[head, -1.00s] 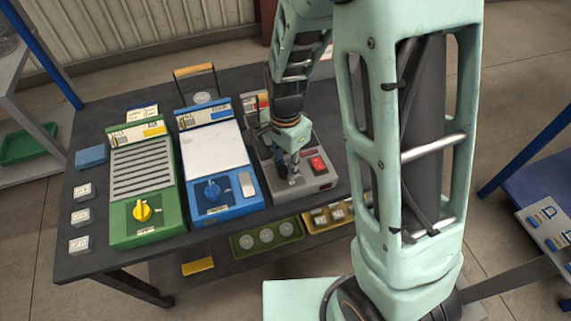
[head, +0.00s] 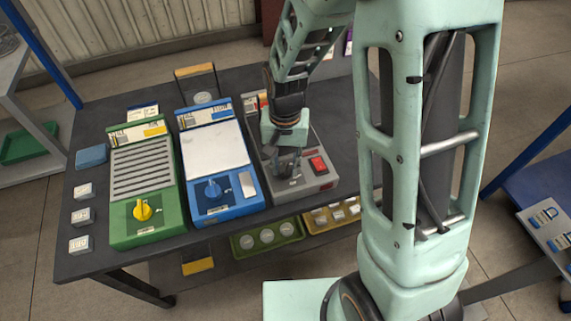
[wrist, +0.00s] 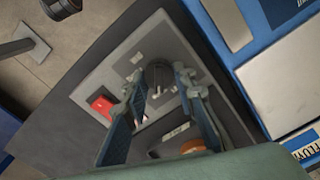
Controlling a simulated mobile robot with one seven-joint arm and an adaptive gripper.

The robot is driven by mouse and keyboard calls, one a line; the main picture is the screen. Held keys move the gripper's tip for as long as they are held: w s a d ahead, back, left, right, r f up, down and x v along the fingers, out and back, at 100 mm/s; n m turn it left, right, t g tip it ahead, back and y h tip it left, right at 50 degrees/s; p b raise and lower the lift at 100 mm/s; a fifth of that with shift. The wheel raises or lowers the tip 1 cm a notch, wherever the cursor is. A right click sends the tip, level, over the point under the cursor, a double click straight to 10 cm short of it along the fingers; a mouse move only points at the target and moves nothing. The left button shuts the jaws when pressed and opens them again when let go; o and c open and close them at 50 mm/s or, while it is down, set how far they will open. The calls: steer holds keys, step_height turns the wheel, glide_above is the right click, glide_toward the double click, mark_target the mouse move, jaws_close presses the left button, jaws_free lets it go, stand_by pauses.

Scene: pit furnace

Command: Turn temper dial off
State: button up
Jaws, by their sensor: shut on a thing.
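The grey unit (head: 300,187) stands at the right of the row on the dark bench. A black dial (wrist: 157,74) shows on its panel in the wrist view. My gripper (wrist: 161,88) has its two blue fingers on either side of the dial and is shut on it. In the head view my gripper (head: 287,172) is low over the grey panel and hides the dial. I cannot read the dial's position or label.
Left of the grey unit are a blue unit (head: 222,208) with a blue knob and a green unit (head: 147,228) with a yellow knob. Small white blocks lie at the bench's left edge. Green and yellow trays (head: 268,237) sit below the bench.

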mark_target(283, 169)
steer(key=n, duration=0.4)
steer(key=shift+a+n+p, duration=0.15)
steer(key=shift+n+p, duration=0.2)
steer(key=shift+n, duration=1.45)
steer(key=o, duration=1.2)
steer(key=shift+c, duration=0.2)
steer(key=shift+r, duration=0.15)
step_height(283, 169, up, 12)
